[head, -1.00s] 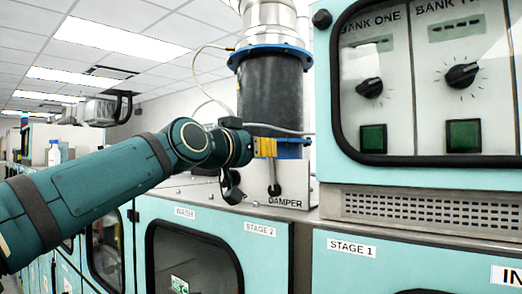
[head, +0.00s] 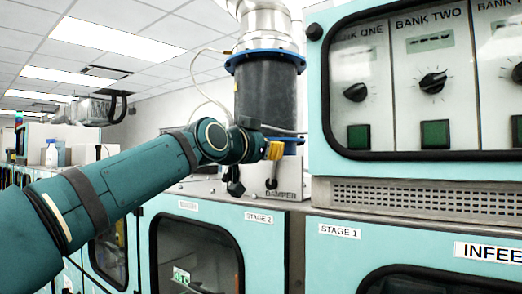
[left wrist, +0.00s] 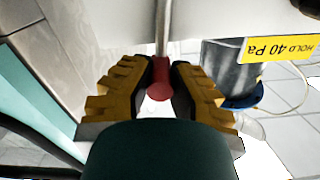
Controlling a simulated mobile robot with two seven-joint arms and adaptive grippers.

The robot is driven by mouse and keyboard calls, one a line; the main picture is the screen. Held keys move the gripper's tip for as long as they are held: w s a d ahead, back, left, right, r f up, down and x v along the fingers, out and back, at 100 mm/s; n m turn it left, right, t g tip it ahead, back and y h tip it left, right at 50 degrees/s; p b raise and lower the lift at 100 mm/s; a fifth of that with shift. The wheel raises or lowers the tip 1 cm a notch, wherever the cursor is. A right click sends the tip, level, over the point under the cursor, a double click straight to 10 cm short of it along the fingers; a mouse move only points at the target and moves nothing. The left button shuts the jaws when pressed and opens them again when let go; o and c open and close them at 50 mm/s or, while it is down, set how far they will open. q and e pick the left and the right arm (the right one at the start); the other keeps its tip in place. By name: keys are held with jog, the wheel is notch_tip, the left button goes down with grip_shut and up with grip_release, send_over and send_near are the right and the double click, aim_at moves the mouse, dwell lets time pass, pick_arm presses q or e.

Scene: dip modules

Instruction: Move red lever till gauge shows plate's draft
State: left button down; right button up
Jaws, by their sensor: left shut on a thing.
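My left gripper (left wrist: 163,85) is shut on the red lever (left wrist: 160,78). The lever's rounded red end sits between the two yellow-and-black fingers, and its metal rod runs up out of the left wrist view. In the head view the gripper (head: 275,150) is in front of the dark duct (head: 268,92), above the DAMPER label (head: 280,196); the red end is not visible there. The yellow plate (left wrist: 278,48) reads HOLD 40 Pa, upside down in the left wrist view. No gauge reading can be made out. My right gripper is not in view.
A dark knobbed part (head: 271,183) stands below the gripper at the damper panel. The teal control cabinet (head: 315,130) with dials rises to the right. Lower teal cabinets carry STAGE 1 (head: 340,232) and STAGE 2 labels. A thin hose (head: 197,90) hangs left of the duct.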

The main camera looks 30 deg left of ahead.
pick_arm(q)
jog(key=shift+r, duration=0.25)
jog(key=c, duration=1.1)
grip_release()
jog(key=shift+o, duration=1.3)
jog(key=shift+w+d+f, duration=0.1)
jog(key=shift+w+d, duration=0.05)
jog(key=shift+w, duration=0.05)
jog(key=shift+s, duration=0.1)
jog(key=shift+s, duration=0.15)
jog(key=s+a, duration=0.1)
jog(key=s, duration=1)
jog(key=shift+s, duration=0.3)
